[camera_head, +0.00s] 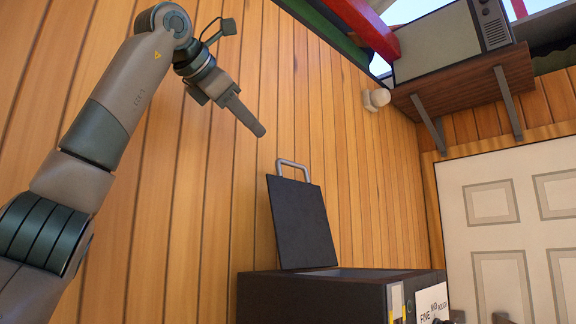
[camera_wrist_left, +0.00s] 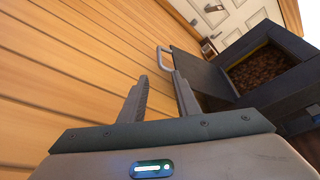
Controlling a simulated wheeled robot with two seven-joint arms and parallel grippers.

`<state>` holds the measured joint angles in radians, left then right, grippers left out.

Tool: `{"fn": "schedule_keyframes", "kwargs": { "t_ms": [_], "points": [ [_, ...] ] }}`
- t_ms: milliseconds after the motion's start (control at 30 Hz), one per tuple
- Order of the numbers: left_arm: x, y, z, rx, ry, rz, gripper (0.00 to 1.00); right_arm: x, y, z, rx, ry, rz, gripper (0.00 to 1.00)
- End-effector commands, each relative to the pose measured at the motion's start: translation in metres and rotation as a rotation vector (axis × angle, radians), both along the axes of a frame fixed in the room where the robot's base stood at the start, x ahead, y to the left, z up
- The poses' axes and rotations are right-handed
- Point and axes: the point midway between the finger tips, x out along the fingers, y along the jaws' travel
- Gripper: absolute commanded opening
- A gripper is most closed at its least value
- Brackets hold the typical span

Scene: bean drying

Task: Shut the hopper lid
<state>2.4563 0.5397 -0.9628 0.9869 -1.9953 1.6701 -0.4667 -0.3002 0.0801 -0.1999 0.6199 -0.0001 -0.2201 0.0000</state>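The black hopper lid (camera_head: 301,222) stands open, nearly upright, at the back edge of the dark hopper box (camera_head: 312,298). A light grey handle (camera_head: 293,166) is on its top edge. In the left wrist view the lid (camera_wrist_left: 203,74) stands beside the open hopper (camera_wrist_left: 290,98), which holds brown beans (camera_wrist_left: 265,70); the handle (camera_wrist_left: 165,57) shows there too. My left gripper (camera_head: 262,132) is above and left of the lid, apart from it. In the left wrist view its two fingers (camera_wrist_left: 162,78) are spread with nothing between them. My right gripper is not in view.
A wooden plank wall (camera_head: 200,200) runs behind the hopper. A shelf (camera_head: 460,95) with an old television (camera_head: 437,42) is at the upper right. A white door (camera_head: 510,220) is at the right. A sign reading "FINE" (camera_head: 432,304) is on the hopper's right.

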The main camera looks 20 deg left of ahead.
Motion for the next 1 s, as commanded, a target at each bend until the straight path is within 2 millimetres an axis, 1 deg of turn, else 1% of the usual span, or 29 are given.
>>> {"fn": "schedule_keyframes", "kwargs": {
  "t_ms": [233,433,567,1000],
  "points": [
    [0.005,0.0,-0.001,0.0,0.001,0.0,0.29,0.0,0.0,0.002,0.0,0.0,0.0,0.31],
    [0.022,-0.002,-0.006,0.0,0.002,0.001,0.29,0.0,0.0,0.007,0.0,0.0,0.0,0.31],
    [0.041,-0.003,-0.011,0.0,0.004,-0.001,0.29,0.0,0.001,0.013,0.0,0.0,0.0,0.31],
    [0.116,-0.01,-0.033,0.0,0.004,-0.001,0.29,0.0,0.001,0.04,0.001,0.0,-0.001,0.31]
  ]
}}
